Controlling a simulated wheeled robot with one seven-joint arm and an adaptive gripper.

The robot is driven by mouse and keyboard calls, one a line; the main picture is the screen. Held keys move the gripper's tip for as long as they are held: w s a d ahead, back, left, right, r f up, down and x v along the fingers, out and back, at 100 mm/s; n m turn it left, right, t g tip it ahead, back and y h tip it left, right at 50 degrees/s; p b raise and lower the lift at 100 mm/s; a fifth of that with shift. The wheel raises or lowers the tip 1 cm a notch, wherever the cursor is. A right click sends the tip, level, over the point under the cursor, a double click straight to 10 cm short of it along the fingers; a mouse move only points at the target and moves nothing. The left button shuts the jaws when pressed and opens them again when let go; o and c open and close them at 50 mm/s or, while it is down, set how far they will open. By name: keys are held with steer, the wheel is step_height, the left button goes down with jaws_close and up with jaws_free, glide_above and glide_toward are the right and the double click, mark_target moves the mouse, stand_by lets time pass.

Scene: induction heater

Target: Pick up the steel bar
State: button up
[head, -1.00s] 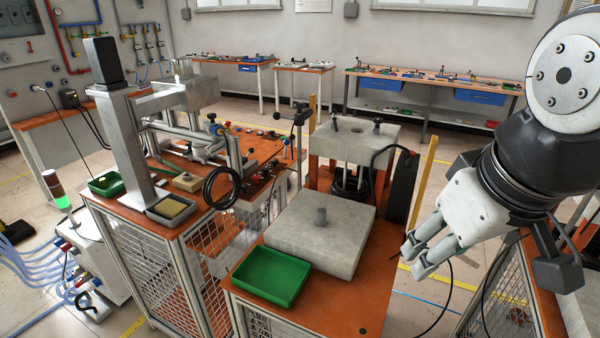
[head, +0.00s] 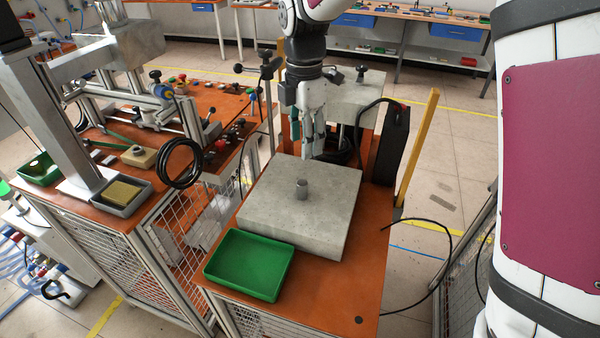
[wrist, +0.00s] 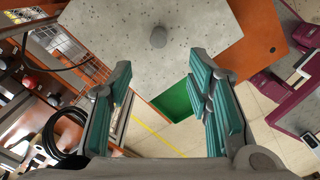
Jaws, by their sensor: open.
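The steel bar (head: 302,188) is a short grey cylinder standing upright on top of a square grey stone-like block (head: 262,222). In the wrist view the bar (wrist: 158,37) appears near the top middle, beyond and between the finger lines. My gripper (head: 308,150) hangs above the far edge of the block, behind the bar in the head view, pointing down. The wrist view shows my gripper (wrist: 165,95) with its green-padded fingers wide apart and nothing between them. The gripper is apart from the bar.
A green tray (head: 248,264) sits on the orange table in front of the block. A grey press-like fixture (head: 355,95) and a black upright box (head: 392,145) stand behind. A machine column (head: 55,110) stands at left. The space above the block is clear.

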mark_target(301, 183)
steer(key=f, duration=0.4)
steer(key=f+p, duration=0.1)
steer(key=f, duration=0.9)
steer(key=shift+w+a+f+p, duration=0.15)
steer(key=shift+a+p, duration=0.1)
steer(key=shift+p, duration=0.15)
steer(key=shift+c, duration=0.6)
jaws_close()
